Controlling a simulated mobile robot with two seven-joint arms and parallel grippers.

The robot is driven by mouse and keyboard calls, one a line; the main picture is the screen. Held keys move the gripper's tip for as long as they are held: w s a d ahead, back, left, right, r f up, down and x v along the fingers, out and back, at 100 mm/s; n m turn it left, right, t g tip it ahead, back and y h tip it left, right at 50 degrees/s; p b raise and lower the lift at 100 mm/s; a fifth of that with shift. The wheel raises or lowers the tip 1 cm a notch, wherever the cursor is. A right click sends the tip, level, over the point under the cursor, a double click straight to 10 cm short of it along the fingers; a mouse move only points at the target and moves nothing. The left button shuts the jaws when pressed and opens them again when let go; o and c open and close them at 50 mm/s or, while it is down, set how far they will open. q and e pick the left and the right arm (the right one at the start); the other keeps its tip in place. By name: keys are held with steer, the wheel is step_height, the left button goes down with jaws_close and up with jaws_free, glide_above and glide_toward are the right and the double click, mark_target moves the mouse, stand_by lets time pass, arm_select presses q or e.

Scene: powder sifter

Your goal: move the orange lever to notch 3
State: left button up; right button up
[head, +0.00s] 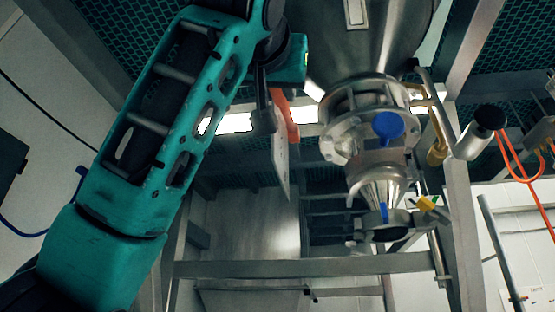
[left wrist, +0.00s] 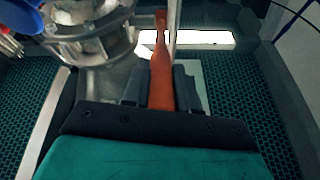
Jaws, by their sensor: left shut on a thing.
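The orange lever (head: 288,112) hangs left of the steel sifter body in the head view, beside a pale upright plate (head: 281,160). In the left wrist view the lever (left wrist: 161,75) runs up from between the two dark fingers of my left gripper (left wrist: 160,88). My left gripper is shut on the lever. In the head view its teal and black arm covers part of the lever's upper end. The notches and their numbers cannot be made out. My right gripper is in neither view.
The steel sifter (head: 370,50) with a clamped flange and a blue knob (head: 388,125) stands right of the lever. A steel frame beam (head: 300,266) crosses below. An orange cable (head: 515,165) hangs at the right. Green mesh panels lie around.

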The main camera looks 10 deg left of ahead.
arm_select(q)
jaws_close()
steer(key=w+f+t+b, duration=0.1)
steer(key=b, duration=0.1)
steer(key=f+t+b, duration=0.1)
steer(key=f+b, duration=0.1)
steer(key=w+f+b, duration=0.1)
steer(key=f+b, duration=0.1)
steer(key=shift+w+f+t, duration=0.15)
steer(key=shift+w+t, duration=0.2)
steer(key=shift+t, duration=0.05)
steer(key=o, duration=0.7)
jaws_free()
steer(key=shift+o, duration=0.2)
steer(key=shift+s, duration=0.1)
